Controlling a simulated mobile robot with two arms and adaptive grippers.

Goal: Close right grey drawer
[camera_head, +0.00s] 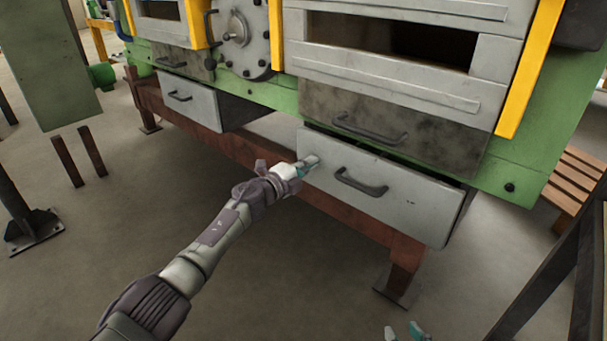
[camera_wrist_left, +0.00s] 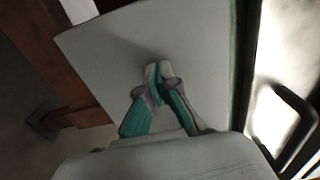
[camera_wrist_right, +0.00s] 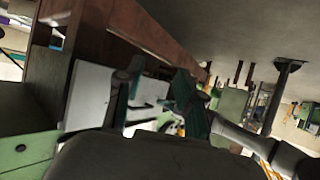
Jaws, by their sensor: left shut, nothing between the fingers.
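The right grey drawer (camera_head: 390,190) stands pulled out below the machine's right opening, with a dark handle (camera_head: 361,183) on its front. My left gripper (camera_head: 308,163) is shut and empty, with its fingertips at the left part of the drawer front, left of the handle. In the left wrist view, the shut fingers (camera_wrist_left: 159,72) point at a grey panel (camera_wrist_left: 205,50); I cannot tell if they touch it. My right gripper (camera_head: 404,332) shows only its teal fingertips, spread apart, at the bottom edge. In the right wrist view its fingers (camera_wrist_right: 158,100) are apart and empty.
A left grey drawer (camera_head: 190,103) also stands out from the machine. A dark stained panel with a handle (camera_head: 370,130) lies above the right drawer. A brown beam (camera_head: 255,148) runs below. A dark post frame (camera_head: 560,275) stands at right. The floor (camera_head: 290,280) in front is clear.

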